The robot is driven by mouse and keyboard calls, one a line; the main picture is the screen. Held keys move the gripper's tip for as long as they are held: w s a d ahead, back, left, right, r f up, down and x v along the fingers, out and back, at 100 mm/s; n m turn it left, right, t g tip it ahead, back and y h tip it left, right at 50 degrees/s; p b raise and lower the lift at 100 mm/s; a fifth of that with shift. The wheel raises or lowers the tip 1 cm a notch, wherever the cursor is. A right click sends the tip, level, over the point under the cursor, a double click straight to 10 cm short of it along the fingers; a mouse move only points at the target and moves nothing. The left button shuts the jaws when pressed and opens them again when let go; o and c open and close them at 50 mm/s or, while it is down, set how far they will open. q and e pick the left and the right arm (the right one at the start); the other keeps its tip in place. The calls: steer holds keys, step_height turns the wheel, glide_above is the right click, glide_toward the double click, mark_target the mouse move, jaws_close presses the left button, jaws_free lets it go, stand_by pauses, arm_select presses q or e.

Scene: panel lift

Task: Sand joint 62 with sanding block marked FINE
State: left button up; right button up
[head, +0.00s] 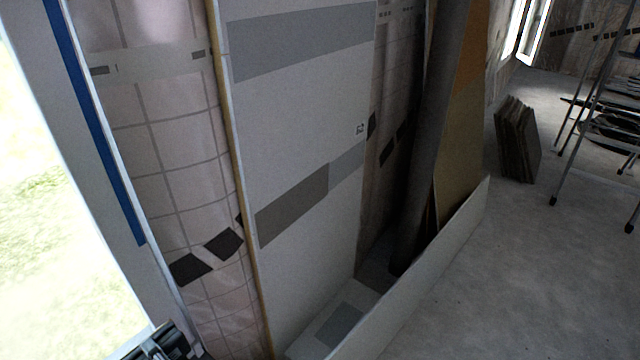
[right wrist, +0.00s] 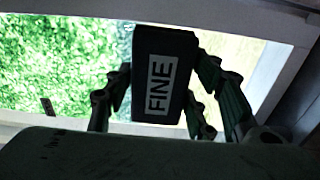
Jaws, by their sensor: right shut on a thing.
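The sanding block (right wrist: 163,75) is dark, with a white label reading FINE, and shows in the right wrist view. My right gripper (right wrist: 163,100) is shut on it, with finger links on both sides. In the head view a pale board wall (head: 300,115) carries a small white tag (head: 360,129) whose tiny digits look like 62. Just below the tag runs a joint band, light grey at the right (head: 347,161) and darker brownish grey at the left (head: 292,205). Dark gripper parts (head: 165,343) show at the bottom left edge of the head view; their fingertips are cut off.
A bright window opening (head: 45,200) is at the left. A low pale panel (head: 420,270) stands along the floor before the wall. A dark upright roll (head: 428,140) and a brown board (head: 462,125) lean behind it. Stacked boards (head: 517,140) and a metal stand (head: 590,125) are at right.

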stand_by(0.5)
